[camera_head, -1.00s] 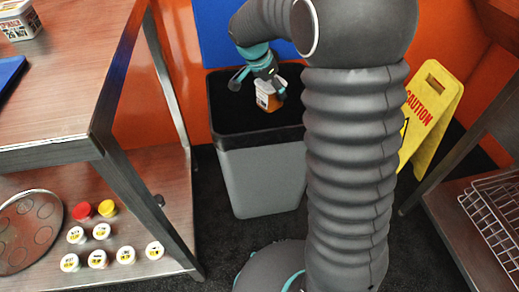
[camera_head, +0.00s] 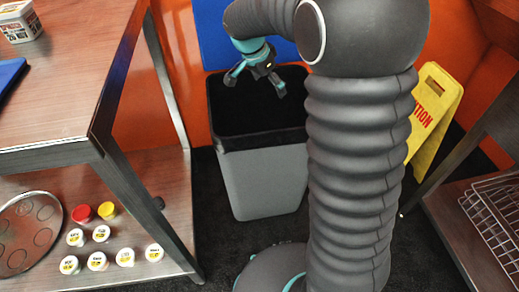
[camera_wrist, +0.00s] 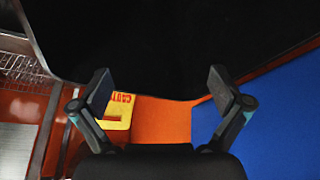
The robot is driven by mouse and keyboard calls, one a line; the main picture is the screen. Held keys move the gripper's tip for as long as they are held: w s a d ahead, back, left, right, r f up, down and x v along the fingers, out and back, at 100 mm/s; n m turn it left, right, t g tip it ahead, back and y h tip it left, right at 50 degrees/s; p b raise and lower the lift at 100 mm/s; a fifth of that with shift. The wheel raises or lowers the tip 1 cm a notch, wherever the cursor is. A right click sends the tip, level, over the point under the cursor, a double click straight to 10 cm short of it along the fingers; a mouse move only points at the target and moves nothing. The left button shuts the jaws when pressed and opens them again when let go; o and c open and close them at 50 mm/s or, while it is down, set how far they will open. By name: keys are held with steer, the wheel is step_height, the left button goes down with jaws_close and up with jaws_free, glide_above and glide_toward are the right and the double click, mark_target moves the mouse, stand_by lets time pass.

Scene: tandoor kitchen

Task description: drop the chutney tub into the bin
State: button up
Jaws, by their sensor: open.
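The bin (camera_head: 264,180) is a grey bin with a black rim and a dark inside. It stands on the floor between the steel table and my arm. My gripper (camera_head: 258,88) is over the bin's opening, with its fingers spread and nothing between them. In the wrist view my gripper (camera_wrist: 160,90) also shows two fingers wide apart and empty. The chutney tub is not visible in either view now. The inside of the bin is too dark to show what lies in it.
A steel table (camera_head: 75,85) stands at left, with several small lidded tubs (camera_head: 98,262) and a round tray (camera_head: 28,232) on its lower shelf. A yellow caution sign (camera_head: 432,118) and a wire rack (camera_head: 495,215) are at right.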

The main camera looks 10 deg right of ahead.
steer(key=v, duration=0.9)
